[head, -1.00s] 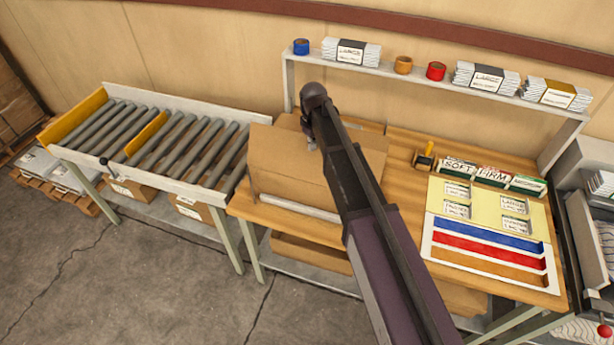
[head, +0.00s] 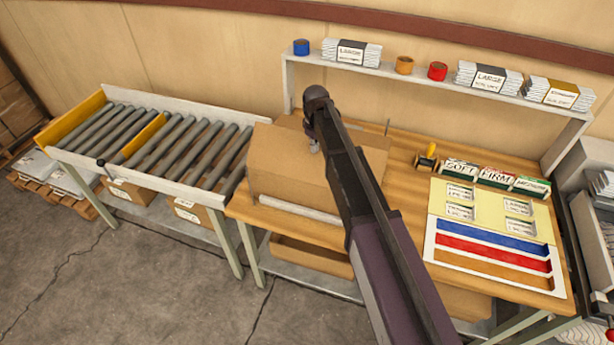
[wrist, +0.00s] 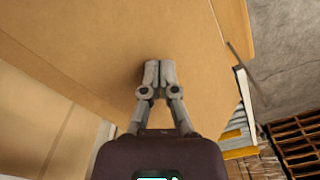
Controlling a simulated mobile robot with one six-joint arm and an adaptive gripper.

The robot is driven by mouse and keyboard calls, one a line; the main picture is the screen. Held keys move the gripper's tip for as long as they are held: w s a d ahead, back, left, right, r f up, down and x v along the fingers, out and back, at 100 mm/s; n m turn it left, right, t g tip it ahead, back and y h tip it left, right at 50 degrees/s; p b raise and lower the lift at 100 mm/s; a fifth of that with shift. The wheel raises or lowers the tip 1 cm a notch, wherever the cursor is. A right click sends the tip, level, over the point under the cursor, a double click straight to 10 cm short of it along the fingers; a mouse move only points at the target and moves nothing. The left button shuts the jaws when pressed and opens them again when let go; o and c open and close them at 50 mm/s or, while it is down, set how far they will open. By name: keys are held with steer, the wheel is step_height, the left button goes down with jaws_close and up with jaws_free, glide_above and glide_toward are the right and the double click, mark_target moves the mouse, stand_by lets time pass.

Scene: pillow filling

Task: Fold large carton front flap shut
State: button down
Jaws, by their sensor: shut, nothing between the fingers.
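The large brown carton (head: 288,165) stands on the wooden workbench, left of its middle. My arm crosses in front of its right part and hides much of its top. My gripper (head: 316,147) shows only as a small grey piece beside the arm's end, at the carton's top. In the wrist view my gripper (wrist: 159,68) has its fingers together and empty. The fingertips are at a broad cardboard panel (wrist: 110,35) of the carton, touching or very near it. I cannot tell clearly how far the front flap is folded.
The roller conveyor (head: 160,140) stands left of the workbench (head: 405,150). Label boxes (head: 492,176) and a tray with coloured strips (head: 490,258) lie on its right. A shelf (head: 420,78) behind holds tape rolls and packs. The floor (head: 150,285) in front is clear.

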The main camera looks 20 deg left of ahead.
steer(key=shift+w+f, duration=0.1)
stand_by(0.3)
steer(key=shift+w+d+f+b, duration=0.1)
steer(key=shift+w+f+b, duration=0.6)
steer(key=shift+f+b, duration=0.05)
